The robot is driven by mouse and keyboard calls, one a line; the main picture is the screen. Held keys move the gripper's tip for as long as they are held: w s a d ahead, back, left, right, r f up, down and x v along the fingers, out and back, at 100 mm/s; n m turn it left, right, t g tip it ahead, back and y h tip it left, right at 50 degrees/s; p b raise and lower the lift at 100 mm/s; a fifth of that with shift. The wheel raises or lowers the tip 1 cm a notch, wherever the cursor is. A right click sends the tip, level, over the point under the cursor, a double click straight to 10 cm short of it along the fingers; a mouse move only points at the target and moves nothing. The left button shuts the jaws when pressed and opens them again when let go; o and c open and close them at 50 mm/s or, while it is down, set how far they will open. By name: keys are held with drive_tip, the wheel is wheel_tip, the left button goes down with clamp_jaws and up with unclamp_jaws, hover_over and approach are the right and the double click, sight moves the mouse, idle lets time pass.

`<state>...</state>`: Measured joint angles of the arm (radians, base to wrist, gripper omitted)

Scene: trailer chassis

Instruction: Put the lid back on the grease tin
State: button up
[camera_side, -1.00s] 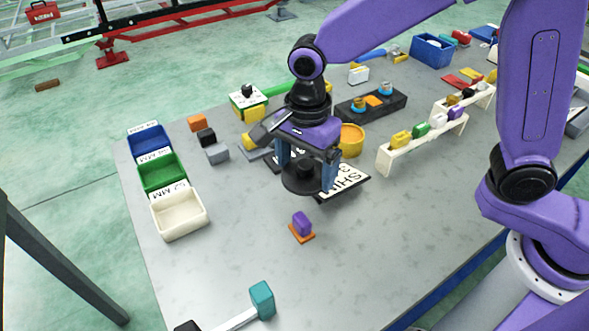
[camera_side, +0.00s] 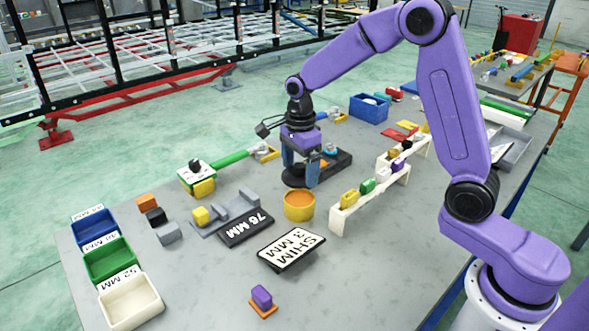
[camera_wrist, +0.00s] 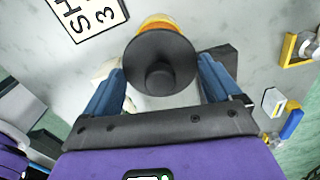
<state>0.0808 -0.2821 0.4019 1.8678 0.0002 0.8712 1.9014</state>
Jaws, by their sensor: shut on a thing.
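My gripper (camera_side: 301,174) is shut on a round black lid (camera_side: 293,181) with a knob. In the wrist view the lid (camera_wrist: 161,55) sits between the two blue fingers, its flat face toward the camera. The grease tin (camera_side: 299,213) is a short yellow cylinder, open at the top with orange grease inside, standing on the grey table. In the side view the lid is held just behind the tin, apart from its rim. In the wrist view the tin (camera_wrist: 156,22) shows partly behind the lid, which hides most of it.
A dark block (camera_side: 338,162) with parts on it is close behind my gripper to the right. A white rack (camera_side: 345,216) with coloured pieces stands right of the tin. A SHIM 3 MM plate (camera_side: 291,249) lies in front, and a 76 MM plate (camera_side: 245,229) lies to the left.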

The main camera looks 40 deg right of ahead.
drive_tip(key=shift+f, duration=2.9)
drive_tip(key=shift+f, duration=0.15)
drive_tip(key=o, duration=0.8)
drive_tip(key=shift+c, duration=0.2)
drive_tip(key=shift+r, duration=3.55)
